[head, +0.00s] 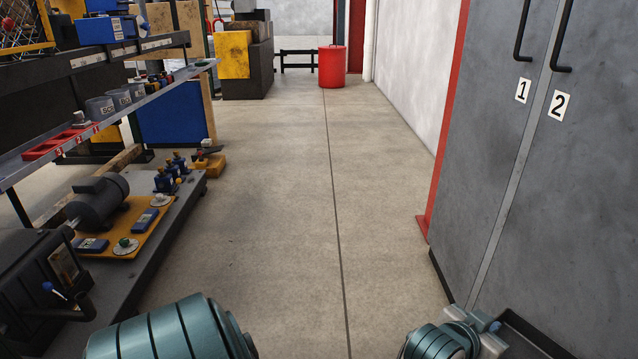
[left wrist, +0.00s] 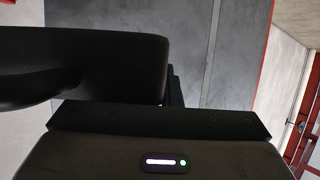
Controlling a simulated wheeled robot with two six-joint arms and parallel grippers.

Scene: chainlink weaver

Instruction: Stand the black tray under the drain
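The black tray (head: 540,335) shows in part at the bottom right of the head view, cut off by the frame edge. It is off the floor, in front of the grey cabinet. My left gripper (head: 488,326) is at the tray's left rim and appears shut on it; the fingertips are small here. In the left wrist view a large dark rounded shape (left wrist: 85,65) fills the left side; I cannot tell whether it is tray or finger. My right gripper is out of view. I cannot make out a drain in either view.
A grey cabinet (head: 510,170) with doors marked 1 and 2 stands close on the right. A workbench with a lower shelf (head: 165,225) holding a motor (head: 97,200) lines the left. The floor between is clear. A red bin (head: 332,68) stands far back.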

